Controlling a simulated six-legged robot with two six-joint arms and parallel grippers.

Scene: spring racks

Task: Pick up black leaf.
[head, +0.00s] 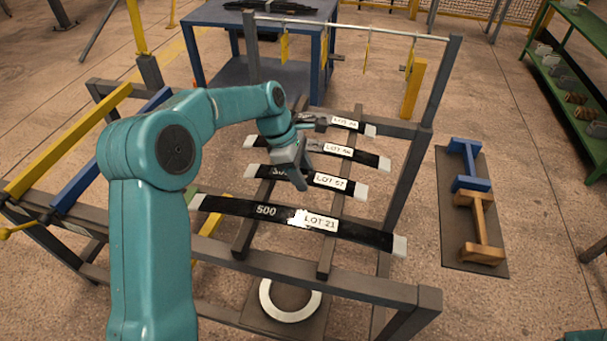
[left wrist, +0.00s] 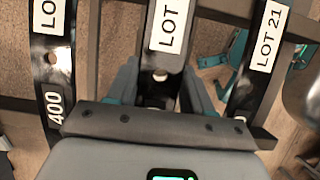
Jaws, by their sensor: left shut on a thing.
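Several black leaves with white ends and white lot labels lie across a dark rack. My left gripper (head: 298,178) is shut on the black leaf marked LOT 57 (head: 345,186), near its middle and left of the label; fingers and wrist hide part of it. In the left wrist view this leaf (left wrist: 167,58) runs between the two fingers. The leaf marked 500 and LOT 21 (head: 360,232) lies nearest, apart from the gripper. The leaf behind (head: 368,158) and the farthest leaf (head: 371,130) are partly hidden by my left arm. My right gripper is out of view.
The rack's front beam (head: 330,281) and right post (head: 398,175) frame the leaves. Yellow tags hang from a crossbar (head: 350,29) above the far side. A grey mat (head: 455,225) with blue and wooden stands lies right. A green shelf (head: 560,100) stands farther right.

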